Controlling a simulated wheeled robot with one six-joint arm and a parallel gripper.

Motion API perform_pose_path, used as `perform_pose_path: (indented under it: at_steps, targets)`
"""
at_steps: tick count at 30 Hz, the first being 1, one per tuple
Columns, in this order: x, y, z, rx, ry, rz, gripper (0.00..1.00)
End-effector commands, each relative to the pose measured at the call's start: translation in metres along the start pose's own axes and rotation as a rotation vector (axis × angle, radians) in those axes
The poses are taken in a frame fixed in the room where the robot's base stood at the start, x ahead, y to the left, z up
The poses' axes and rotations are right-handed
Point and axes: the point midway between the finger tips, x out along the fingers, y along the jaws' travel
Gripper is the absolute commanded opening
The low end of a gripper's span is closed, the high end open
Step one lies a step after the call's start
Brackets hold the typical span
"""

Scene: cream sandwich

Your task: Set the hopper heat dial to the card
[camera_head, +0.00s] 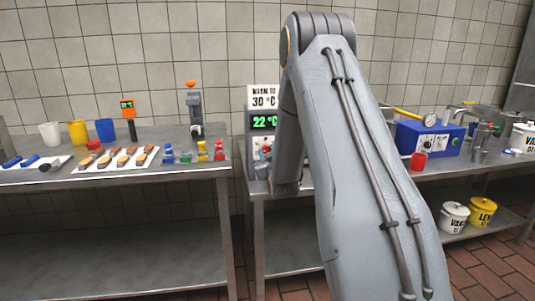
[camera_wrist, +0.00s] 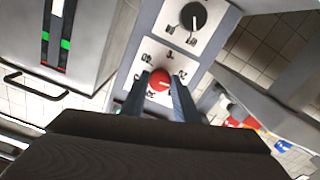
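In the wrist view a red round dial (camera_wrist: 160,80) with a pale pointer sits on a white plate with numbers around it, too small to read surely. The fingertips of my gripper (camera_wrist: 160,76) stand apart, one on each side of this dial; I cannot tell if they touch it. A black dial (camera_wrist: 193,15) with its own markings is on another plate above it. In the head view the card (camera_head: 263,97) reads "WARM TO 30 °C". Below it the green display (camera_head: 263,122) of the grey hopper unit (camera_head: 253,143) reads 22 °C. My arm hides much of the unit there.
Lidded buckets (camera_head: 482,213) stand on the lower right shelf.

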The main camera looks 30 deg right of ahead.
Motion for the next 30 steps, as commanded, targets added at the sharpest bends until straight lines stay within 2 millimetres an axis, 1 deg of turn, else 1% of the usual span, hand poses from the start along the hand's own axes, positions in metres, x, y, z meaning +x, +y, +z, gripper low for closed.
perform_pose_path:
  at_steps: [1, 2, 8, 14, 20, 30]
  targets:
    - [-0.0001, -0.0001, 0.0000, 0.000, 0.000, 0.000, 0.09]
    - [-0.0001, -0.0001, -0.0001, 0.000, 0.000, 0.000, 0.05]
    - [-0.0002, -0.0002, 0.0000, 0.011, 0.000, 0.000, 0.05]
    - [-0.0002, -0.0004, 0.0003, 0.078, 0.000, -0.001, 0.05]
    - [-0.0002, -0.0007, 0.0007, 0.217, -0.001, -0.001, 0.05]
    - [-0.0004, -0.0010, 0.0009, 0.536, -0.001, -0.001, 0.05]
